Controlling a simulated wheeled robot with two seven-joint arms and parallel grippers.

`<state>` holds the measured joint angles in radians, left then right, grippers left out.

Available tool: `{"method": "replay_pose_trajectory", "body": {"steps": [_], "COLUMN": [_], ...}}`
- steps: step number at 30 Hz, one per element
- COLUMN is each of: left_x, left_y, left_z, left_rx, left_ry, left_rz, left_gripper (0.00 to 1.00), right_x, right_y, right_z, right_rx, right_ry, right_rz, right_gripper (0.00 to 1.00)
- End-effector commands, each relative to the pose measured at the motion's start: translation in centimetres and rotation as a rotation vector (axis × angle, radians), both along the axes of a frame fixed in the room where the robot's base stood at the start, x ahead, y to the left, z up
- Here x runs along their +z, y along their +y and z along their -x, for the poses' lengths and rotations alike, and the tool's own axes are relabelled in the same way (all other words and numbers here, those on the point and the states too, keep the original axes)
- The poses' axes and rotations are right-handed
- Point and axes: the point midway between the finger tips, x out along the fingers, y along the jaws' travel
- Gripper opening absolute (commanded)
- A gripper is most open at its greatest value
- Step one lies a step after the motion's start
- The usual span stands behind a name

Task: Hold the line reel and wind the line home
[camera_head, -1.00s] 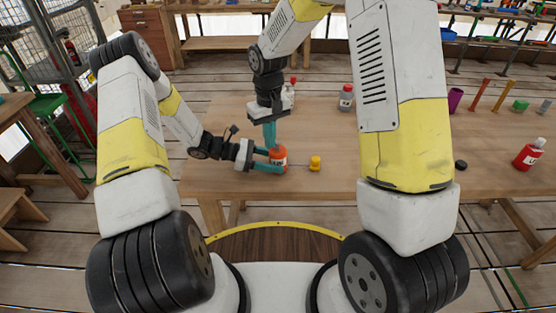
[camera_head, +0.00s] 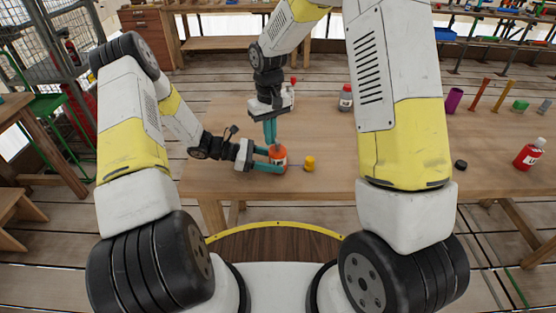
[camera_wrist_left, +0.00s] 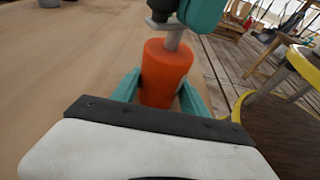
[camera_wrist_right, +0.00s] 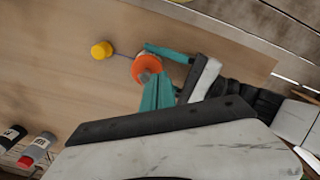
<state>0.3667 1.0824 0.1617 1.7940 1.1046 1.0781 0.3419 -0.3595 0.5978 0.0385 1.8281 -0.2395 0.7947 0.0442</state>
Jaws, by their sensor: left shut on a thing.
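The orange line reel (camera_head: 278,152) stands upright at the table's near edge. My left gripper (camera_wrist_left: 160,88) is shut on its body, one teal finger on each side. A grey shaft (camera_wrist_left: 174,40) rises from the reel's top. My right gripper (camera_head: 271,137) points down over the reel; its teal fingertips (camera_wrist_right: 150,84) are close together at the crank. Whether they grip it is hidden. A thin line runs from the reel to a yellow bobbin-like piece (camera_head: 309,163), which stands on the table to the right and also shows in the right wrist view (camera_wrist_right: 101,50).
The wooden table (camera_head: 390,140) is clear around the yellow piece. A grey bottle (camera_head: 345,98) and a white bottle with a red cap (camera_head: 291,92) stand farther back.

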Motion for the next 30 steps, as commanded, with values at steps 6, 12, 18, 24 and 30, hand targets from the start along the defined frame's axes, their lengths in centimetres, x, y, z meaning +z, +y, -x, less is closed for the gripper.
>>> {"method": "replay_pose_trajectory", "body": {"steps": [6,12,18,24,30], "left_x": [0.01,0.00,-0.01,-0.01,-0.01], "left_y": [-0.09,-0.10,-0.09,-0.07,-0.05], "left_z": [0.09,0.11,0.11,0.09,0.07], "left_rx": [-0.003,-0.003,-0.003,-0.003,-0.002], "left_ry": [-0.001,-0.001,0.000,0.000,0.000], "left_rz": [0.001,0.001,0.001,0.000,0.000], "left_gripper": [0.29,0.29,0.29,0.29,0.29], "right_x": [0.06,0.08,0.11,0.11,0.08], "right_y": [0.17,0.20,0.28,0.28,0.23], "right_z": [-0.21,-0.30,-0.81,-0.97,-0.96], "right_rx": [0.001,0.001,0.001,0.001,0.000], "right_ry": [-0.004,-0.004,-0.005,-0.004,-0.003], "right_rz": [-0.003,-0.003,-0.003,-0.002,-0.002], "right_gripper": [0.00,0.00,0.00,0.00,0.00]}}
